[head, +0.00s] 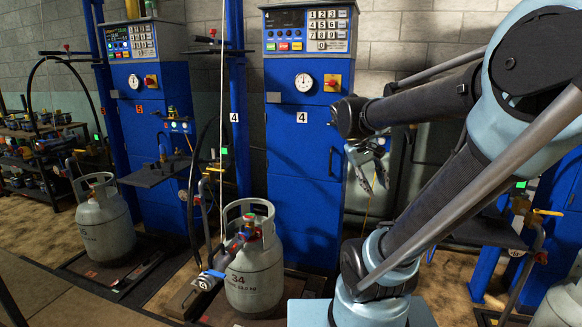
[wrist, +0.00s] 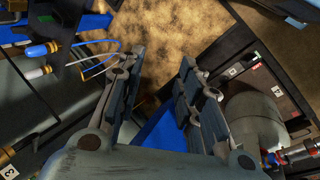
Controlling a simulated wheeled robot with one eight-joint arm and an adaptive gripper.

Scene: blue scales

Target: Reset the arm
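My arm reaches up from the lower right of the head view and bends back to the left.
A grey gas cylinder (head: 254,262) stands on the scale platform before cabinet 4, with a filling hose and valve beside it. Another cylinder (head: 103,222) stands at the left before a second blue cabinet (head: 150,110). A shelf of parts (head: 40,150) is at far left.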

